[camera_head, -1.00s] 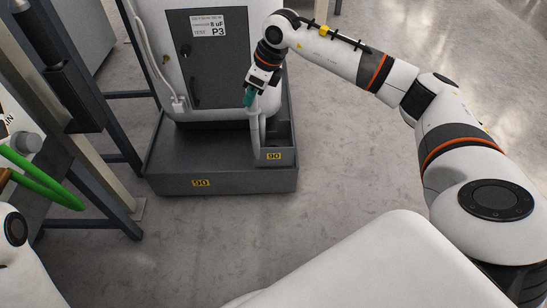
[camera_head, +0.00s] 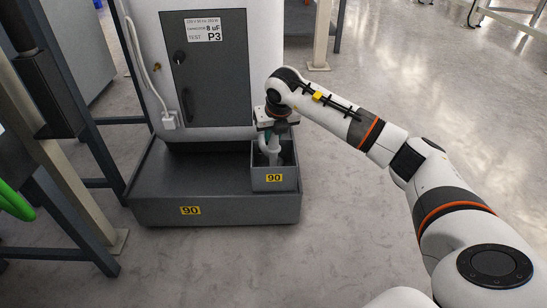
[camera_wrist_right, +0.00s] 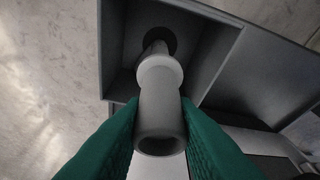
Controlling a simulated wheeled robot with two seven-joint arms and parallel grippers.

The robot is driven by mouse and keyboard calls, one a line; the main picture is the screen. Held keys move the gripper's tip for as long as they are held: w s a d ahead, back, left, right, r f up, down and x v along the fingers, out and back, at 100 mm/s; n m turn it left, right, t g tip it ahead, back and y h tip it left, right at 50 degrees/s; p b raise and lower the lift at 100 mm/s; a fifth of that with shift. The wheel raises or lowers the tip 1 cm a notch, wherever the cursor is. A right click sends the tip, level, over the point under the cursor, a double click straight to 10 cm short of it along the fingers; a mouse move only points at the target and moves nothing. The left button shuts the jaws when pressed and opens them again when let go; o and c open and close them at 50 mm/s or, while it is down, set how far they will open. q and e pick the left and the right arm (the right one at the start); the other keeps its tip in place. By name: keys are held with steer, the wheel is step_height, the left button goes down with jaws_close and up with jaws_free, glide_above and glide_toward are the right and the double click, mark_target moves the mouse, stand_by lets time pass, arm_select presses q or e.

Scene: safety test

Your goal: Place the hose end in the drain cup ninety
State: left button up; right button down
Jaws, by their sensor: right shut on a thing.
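The drain cup ninety (camera_head: 287,179) is a small open grey box with a yellow 90 label, at the right front corner of the grey base. My right gripper (camera_head: 272,122) is above it in the head view, its fingers largely hidden. In the right wrist view, the green fingers of my right gripper (camera_wrist_right: 160,110) are shut on the grey hose end (camera_wrist_right: 160,78). Its narrow tip points at a dark round spot inside the cup (camera_wrist_right: 117,45); I cannot tell whether it touches. A light grey curved pipe (camera_head: 273,152) shows at the cup. My left gripper is out of view.
The cabinet marked P3 (camera_head: 213,80) stands on the grey base (camera_head: 235,210), which has another 90 label. A metal frame (camera_head: 75,200) and a green tube (camera_head: 14,203) are at the left. The floor in front and right is clear.

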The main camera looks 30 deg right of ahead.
mark_target(274, 146)
step_height(274, 146, down, 5)
steer(key=b, duration=0.3)
steer(key=shift+r, duration=0.25)
steer(key=c, duration=1.2)
jaws_free()
steer(key=shift+o, duration=0.2)
